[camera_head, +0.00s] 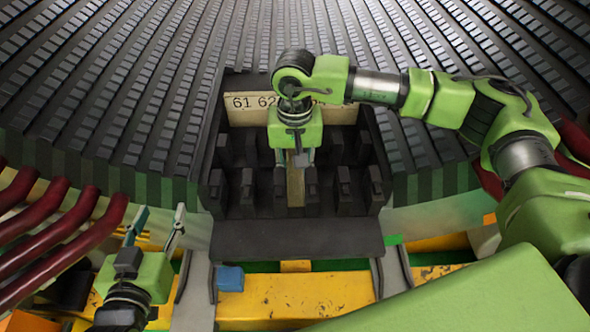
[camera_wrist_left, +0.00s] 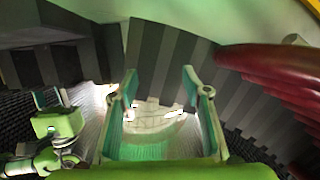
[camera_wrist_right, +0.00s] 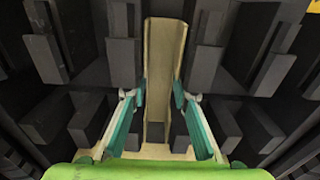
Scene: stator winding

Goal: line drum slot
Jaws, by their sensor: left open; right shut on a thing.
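A tan U-shaped channel liner (camera_wrist_right: 163,75) runs away from me between dark blocks in the right wrist view. My right gripper (camera_wrist_right: 159,92) is shut on its near part, one teal finger on each side. In the head view the liner (camera_head: 296,187) shows below my right gripper (camera_head: 295,155), along the middle of the dark slotted section (camera_head: 246,207). How deep it sits in the slot I cannot tell. My left gripper (camera_head: 158,215) is open and empty at the lower left. Its parted teal fingers also show in the left wrist view (camera_wrist_left: 160,80).
A pale board marked "61 62" (camera_head: 247,104) stands behind the blocks, partly hidden by my right arm. Dark red bars (camera_head: 62,245) stick out near my left gripper. A yellow beam (camera_head: 290,300) and a small blue block (camera_head: 230,278) lie in front. Ribbed dark rows (camera_head: 130,80) surround the section.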

